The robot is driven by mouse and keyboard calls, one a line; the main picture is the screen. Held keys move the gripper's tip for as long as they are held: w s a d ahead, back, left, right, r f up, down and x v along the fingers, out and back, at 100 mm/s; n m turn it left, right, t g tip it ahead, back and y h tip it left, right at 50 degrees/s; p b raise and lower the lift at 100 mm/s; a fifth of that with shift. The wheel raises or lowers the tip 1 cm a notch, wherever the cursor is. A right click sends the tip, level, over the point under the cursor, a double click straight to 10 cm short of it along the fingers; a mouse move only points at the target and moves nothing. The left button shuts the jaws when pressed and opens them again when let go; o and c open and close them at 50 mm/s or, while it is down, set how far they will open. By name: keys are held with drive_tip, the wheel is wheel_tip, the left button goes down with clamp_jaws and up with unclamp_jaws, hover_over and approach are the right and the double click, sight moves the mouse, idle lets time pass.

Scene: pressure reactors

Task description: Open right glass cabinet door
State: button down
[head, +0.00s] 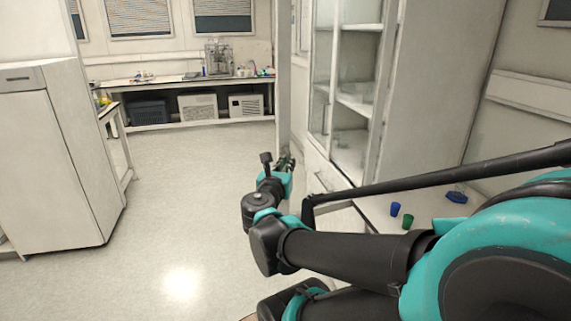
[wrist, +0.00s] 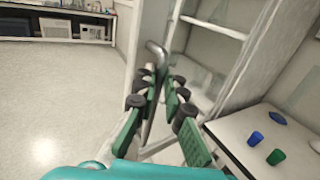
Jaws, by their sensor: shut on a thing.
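The glass cabinet (head: 389,90) stands right of centre in the head view, with its shelves exposed on the right side. One glass door (head: 321,75) with an upright handle shows at its left. A tall pale panel (head: 283,70), seen nearly edge-on, stands out in front of the cabinet and looks like the swung-open right door. My gripper (head: 286,162) is at the lower part of this panel. In the wrist view my gripper (wrist: 166,88) has its green-and-black fingers on both sides of a grey metal handle (wrist: 154,52), shut on it. The exact contact is partly hidden by the fingers.
A white cabinet (head: 55,150) stands at the left. A bench (head: 180,84) is at the back. The floor between is clear.

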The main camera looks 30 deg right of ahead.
drive_tip(key=shift+s+d, duration=0.15)
drive_tip(key=shift+d, duration=0.1)
drive_tip(key=c, duration=1.6)
unclamp_jaws()
drive_tip(key=shift+d, duration=0.15)
drive_tip(key=v, duration=1.2)
